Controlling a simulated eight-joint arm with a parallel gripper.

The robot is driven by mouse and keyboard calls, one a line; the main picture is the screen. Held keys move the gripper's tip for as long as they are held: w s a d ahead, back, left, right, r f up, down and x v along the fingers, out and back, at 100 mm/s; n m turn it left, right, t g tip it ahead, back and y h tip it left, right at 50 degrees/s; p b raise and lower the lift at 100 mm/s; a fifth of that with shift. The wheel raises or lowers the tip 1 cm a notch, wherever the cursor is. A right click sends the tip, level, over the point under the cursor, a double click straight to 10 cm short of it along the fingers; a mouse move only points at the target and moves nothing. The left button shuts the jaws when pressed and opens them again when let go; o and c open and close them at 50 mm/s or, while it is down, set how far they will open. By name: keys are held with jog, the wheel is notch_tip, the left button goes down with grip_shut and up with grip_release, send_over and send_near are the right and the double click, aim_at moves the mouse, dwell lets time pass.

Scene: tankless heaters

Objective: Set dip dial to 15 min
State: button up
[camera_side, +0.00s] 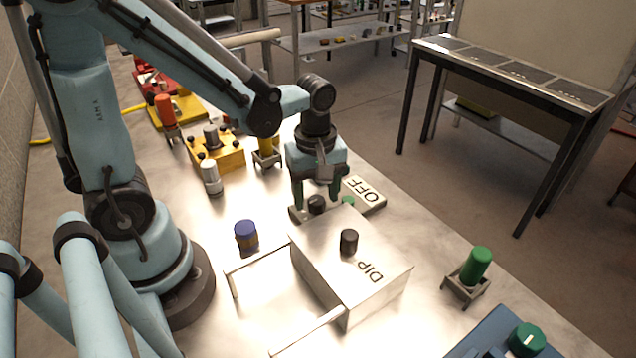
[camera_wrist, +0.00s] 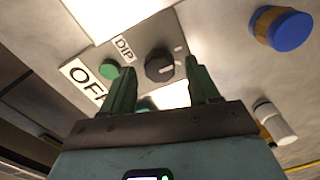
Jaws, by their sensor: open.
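The dip dial (camera_wrist: 160,66) is a round black knob on a grey panel, close to a small DIP label (camera_wrist: 123,48). Pale marks show near its rim, but its setting is not readable. In the side view the dial (camera_side: 317,204) sits behind the DIP box. My gripper (camera_side: 317,198) is open above the panel, pointing down. In the wrist view its two green fingers (camera_wrist: 162,62) appear on either side of the dial, apparently without touching it. How far down the tips reach is unclear.
A metal box (camera_side: 320,255) marked DIP, with a black knob (camera_side: 349,242) on top, stands right in front. A green button (camera_wrist: 110,69) and an OFF label (camera_side: 364,191) are beside the dial. A blue-capped jar (camera_side: 246,235) stands left.

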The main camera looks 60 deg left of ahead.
jog(key=shift+f, duration=0.45)
jog(key=shift+c, duration=0.2)
jog(key=c, duration=1)
